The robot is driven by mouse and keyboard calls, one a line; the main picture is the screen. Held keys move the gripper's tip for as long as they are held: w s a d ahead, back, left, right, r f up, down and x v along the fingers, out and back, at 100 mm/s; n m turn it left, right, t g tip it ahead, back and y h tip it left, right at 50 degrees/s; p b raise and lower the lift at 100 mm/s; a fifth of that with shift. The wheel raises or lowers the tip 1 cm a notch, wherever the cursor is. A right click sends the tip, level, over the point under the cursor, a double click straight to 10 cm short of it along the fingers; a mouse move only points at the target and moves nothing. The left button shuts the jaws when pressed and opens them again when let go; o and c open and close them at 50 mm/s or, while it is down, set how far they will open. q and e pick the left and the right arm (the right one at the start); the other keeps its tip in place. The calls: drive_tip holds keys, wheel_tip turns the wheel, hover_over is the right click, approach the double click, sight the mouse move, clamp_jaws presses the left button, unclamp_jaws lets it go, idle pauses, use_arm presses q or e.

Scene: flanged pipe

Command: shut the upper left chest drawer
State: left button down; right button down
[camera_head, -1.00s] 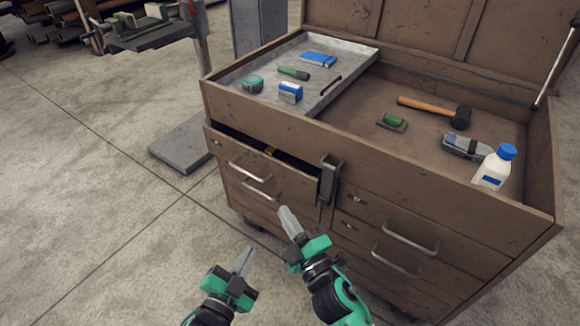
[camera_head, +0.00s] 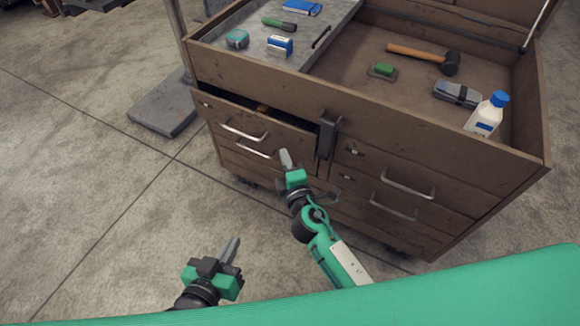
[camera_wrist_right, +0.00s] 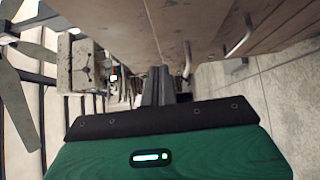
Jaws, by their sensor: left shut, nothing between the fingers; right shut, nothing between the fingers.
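The brown chest (camera_head: 365,135) stands open-lidded in the head view. Its upper left drawer (camera_head: 262,128) is pulled out a little, with a dark gap along its top edge and a bar handle on its front. My right gripper (camera_head: 285,158) is shut and empty, its tips close to the right part of the left drawer fronts; I cannot tell whether they touch. In the right wrist view, the shut fingers (camera_wrist_right: 157,82) point along a brown drawer front with handles. My left gripper (camera_head: 232,247) is shut and empty, low over the floor, apart from the chest.
A latch (camera_head: 328,135) hangs on the chest front right of the open drawer. The chest top holds a hammer (camera_head: 425,55), a bottle (camera_head: 487,115) and a grey tray (camera_head: 330,45) with small tools. A stand's base plate (camera_head: 163,112) lies left; floor in front is clear.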

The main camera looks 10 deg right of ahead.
sight(284, 128)
drive_tip(key=w, duration=0.4)
drive_tip(key=w+d, duration=0.1)
drive_tip(key=w, duration=0.1)
drive_tip(key=shift+w, duration=0.15)
drive_tip(key=shift+w+d, duration=0.4)
drive_tip(key=shift+w, duration=0.05)
